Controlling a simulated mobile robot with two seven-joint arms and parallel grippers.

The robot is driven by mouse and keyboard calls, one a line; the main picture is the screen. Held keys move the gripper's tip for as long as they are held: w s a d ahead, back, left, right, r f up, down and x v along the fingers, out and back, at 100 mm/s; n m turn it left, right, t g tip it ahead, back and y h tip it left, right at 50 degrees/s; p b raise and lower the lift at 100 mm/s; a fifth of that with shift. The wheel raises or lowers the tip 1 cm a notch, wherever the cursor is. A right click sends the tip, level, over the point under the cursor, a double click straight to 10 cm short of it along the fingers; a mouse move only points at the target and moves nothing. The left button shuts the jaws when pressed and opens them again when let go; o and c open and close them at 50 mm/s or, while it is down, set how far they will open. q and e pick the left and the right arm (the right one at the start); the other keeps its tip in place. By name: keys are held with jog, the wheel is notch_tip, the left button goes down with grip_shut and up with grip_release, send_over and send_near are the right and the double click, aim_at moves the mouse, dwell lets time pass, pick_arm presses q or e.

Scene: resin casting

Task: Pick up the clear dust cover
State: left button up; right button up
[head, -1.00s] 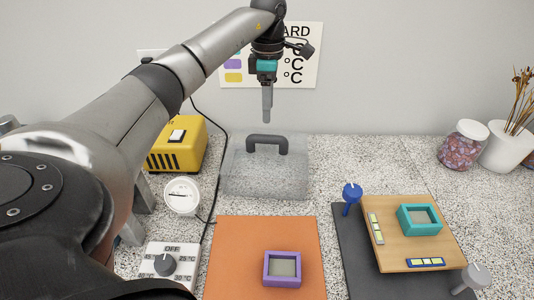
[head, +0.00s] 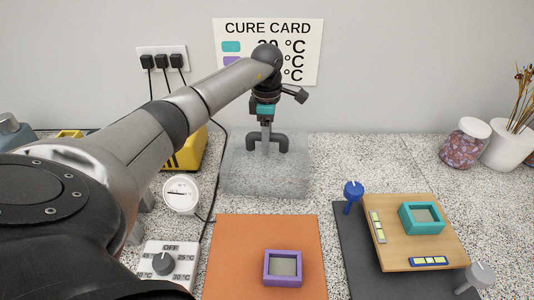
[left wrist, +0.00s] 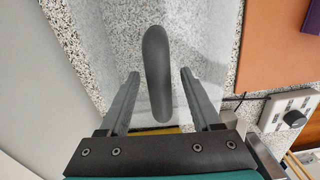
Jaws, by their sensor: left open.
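The clear dust cover (head: 240,179) stands on the speckled counter at the back, behind the orange mat. Its dark grey handle (head: 283,144) rises from the top. My left gripper (head: 266,146) is at the handle, pointing down. In the left wrist view the handle (left wrist: 157,70) lies between the two open fingers of my left gripper (left wrist: 158,80), with gaps on both sides. The transparent cover (left wrist: 120,40) shows faintly below it. My right gripper is not in view.
An orange mat (head: 235,260) holds a purple-framed mold (head: 282,268). A wooden board (head: 425,245) with a teal mold (head: 421,218) is at the right. A dial gauge (head: 181,194), a yellow box (head: 190,150) and a temperature knob box (head: 168,262) stand left of the cover.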

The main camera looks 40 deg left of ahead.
pick_arm(q)
grip_shut()
dwell(0.4)
dwell(0.9)
